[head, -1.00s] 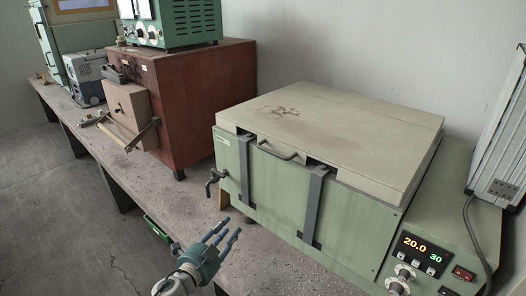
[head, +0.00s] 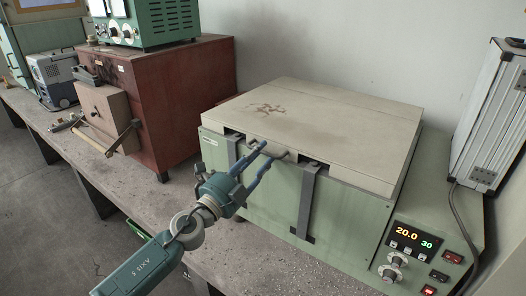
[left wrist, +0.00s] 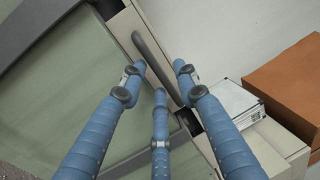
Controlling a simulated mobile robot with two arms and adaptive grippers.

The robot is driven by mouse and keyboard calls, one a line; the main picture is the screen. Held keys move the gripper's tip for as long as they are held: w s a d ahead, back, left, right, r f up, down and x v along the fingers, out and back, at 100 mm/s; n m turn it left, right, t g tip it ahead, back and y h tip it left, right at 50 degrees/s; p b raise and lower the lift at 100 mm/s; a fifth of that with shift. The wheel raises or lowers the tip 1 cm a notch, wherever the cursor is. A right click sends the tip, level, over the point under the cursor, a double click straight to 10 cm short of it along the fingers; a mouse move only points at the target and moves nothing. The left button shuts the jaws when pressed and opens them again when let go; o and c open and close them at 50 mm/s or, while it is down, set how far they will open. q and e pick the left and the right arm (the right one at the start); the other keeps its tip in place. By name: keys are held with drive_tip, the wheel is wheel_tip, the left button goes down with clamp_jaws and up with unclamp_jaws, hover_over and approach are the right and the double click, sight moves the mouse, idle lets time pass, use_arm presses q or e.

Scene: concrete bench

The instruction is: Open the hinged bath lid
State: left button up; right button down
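The hinged bath lid (head: 320,120) is a flat beige slab with a brown stain, lying shut on the green bath (head: 345,205). Its grey handle (head: 284,156) is on the front edge and also shows in the left wrist view (left wrist: 152,52). Two dark straps (head: 306,200) run down the bath front. My left gripper (head: 265,152), with blue fingers, is at the handle. In the left wrist view its fingers (left wrist: 158,75) are spread and open, with the handle just beyond their tips; contact is unclear. My right gripper is not in view.
A control panel with a lit display (head: 412,236) is at the bath's right, near a silver case (head: 492,125). A red-brown box furnace (head: 185,100) stands to the left. Bench (head: 160,190) is bare between the furnace and my arm.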

use_arm(q)
drive_tip(key=shift+x, duration=0.85)
drive_tip(key=shift+c, duration=1.1)
clamp_jaws()
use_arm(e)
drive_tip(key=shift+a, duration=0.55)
use_arm(q)
drive_tip(key=shift+a+r, duration=0.1)
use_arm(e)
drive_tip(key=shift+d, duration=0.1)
